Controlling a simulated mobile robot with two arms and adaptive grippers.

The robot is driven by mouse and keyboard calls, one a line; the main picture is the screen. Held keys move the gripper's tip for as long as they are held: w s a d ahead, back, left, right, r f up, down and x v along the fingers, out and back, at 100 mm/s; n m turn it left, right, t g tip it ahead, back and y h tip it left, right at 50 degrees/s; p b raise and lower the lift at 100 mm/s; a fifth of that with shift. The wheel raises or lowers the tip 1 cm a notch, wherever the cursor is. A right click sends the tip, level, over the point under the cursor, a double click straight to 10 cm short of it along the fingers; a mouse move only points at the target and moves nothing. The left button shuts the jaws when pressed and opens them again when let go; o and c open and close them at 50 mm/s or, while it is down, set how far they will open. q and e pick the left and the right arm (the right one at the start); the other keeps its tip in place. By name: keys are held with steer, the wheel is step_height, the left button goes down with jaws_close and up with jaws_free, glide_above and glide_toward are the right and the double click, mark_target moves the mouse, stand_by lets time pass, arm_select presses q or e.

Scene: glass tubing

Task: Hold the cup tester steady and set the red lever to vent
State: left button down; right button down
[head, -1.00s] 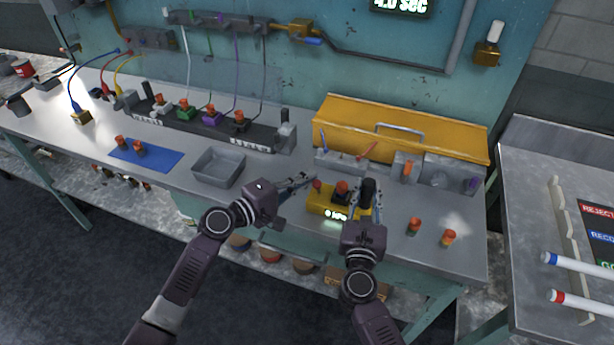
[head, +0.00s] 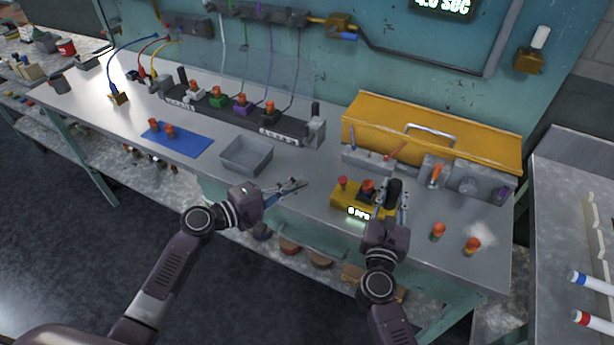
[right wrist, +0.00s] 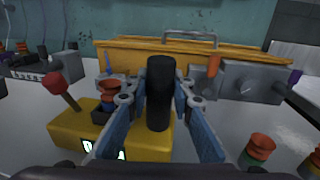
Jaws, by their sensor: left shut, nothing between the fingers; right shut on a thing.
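The cup tester (head: 343,202) is a yellow box with a lit display on its front, standing near the bench's front edge. Its red lever (head: 343,183) is at its left end; in the right wrist view the red knob (right wrist: 53,83) leans to the left. An orange-topped part (head: 368,186) sits in a dark socket on the tester. My right gripper (head: 394,197) is shut on the tester's upright black handle (right wrist: 160,92), one finger on each side. My left gripper (head: 303,184) is shut and empty, left of the lever and apart from it. The lever's markings are not readable.
A grey tray (head: 246,165) lies behind my left gripper, with a blue mat (head: 177,139) further left. A yellow case (head: 432,132) and a grey fixture (head: 465,183) stand behind the tester. Two orange-topped parts (head: 438,231) (head: 472,245) stand to its right.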

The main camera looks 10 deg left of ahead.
stand_by(0.3)
steer(key=c, duration=1.6)
jaws_free()
steer(key=shift+s, duration=0.1)
